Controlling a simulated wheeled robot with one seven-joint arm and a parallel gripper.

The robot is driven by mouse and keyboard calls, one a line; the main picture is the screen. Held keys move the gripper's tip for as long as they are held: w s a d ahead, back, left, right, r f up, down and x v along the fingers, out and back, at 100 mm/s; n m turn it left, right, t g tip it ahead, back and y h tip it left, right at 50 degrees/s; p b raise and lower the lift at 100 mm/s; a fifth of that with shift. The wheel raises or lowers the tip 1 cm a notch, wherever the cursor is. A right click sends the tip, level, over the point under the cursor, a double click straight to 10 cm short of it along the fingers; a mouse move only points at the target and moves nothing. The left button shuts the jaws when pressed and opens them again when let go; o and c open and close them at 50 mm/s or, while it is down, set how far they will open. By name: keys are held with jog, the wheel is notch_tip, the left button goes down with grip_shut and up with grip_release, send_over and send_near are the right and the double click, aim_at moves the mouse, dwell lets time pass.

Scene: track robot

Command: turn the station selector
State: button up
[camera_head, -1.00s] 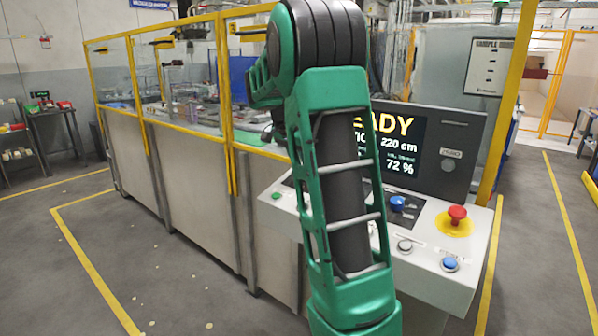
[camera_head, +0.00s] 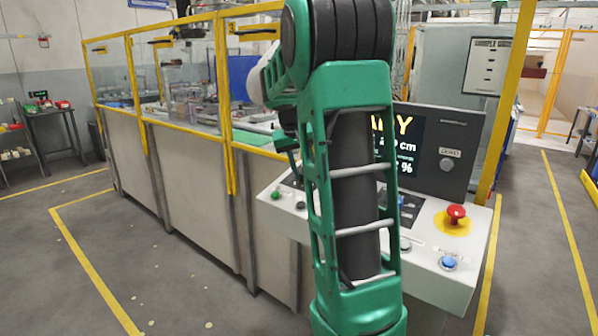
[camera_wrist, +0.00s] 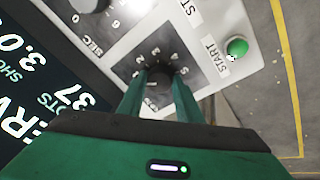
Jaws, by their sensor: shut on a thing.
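The station selector (camera_wrist: 159,72) is a dark round knob on a grey plate ringed with numbers, seen in the wrist view. My gripper (camera_wrist: 160,84) has its two green fingers closed around it, one on each side. The fingers and palm hide part of the knob and dial, so I cannot tell clearly which number it points at. In the head view my arm covers the selector and much of the control panel (camera_head: 430,270).
A green start button (camera_wrist: 237,47) sits right of the selector, and another knob (camera_wrist: 88,4) is above left. A dark display (camera_wrist: 35,85) lies to the left. The head view shows a red emergency stop (camera_head: 457,213), a blue button (camera_head: 449,263) and a yellow-framed enclosure (camera_head: 185,125).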

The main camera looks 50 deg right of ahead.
jog(key=n, duration=0.6)
jog(key=shift+n+t+y, duration=0.3)
jog(key=shift+n+t, duration=0.1)
jog(key=shift+w, duration=0.1)
dwell(0.3)
jog(key=o, duration=1)
jog(key=shift+o, duration=0.2)
jog(key=shift+d, duration=0.1)
jog(key=shift+r, duration=0.1)
jog(key=v, duration=1)
jog(key=shift+r, duration=0.25)
